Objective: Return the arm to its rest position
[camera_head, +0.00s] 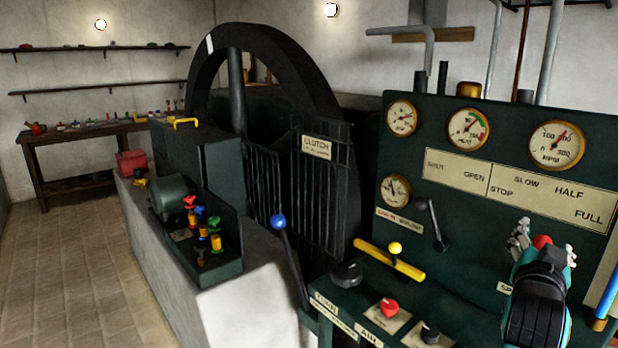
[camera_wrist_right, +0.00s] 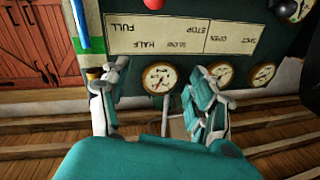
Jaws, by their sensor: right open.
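My right gripper (camera_head: 545,236) is in front of the right part of the dark green control panel (camera_head: 400,150). Its fingers are apart, with a red knob (camera_head: 543,241) showing between them in the head view; I cannot tell whether they touch it. In the right wrist view, which is upside down, my right gripper (camera_wrist_right: 158,85) is open with nothing between its fingers. There the red knob (camera_wrist_right: 153,4) is at the top edge, beyond the fingertips. My left gripper is not in view.
Gauges (camera_head: 557,145) and a speed label plate (camera_head: 520,190) are on the panel. A yellow lever (camera_head: 390,260), a red knob (camera_head: 389,307) and a blue-knobbed lever (camera_head: 287,255) stand nearby. A large black flywheel (camera_head: 300,80) is behind. The tiled floor (camera_head: 70,270) at left is clear.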

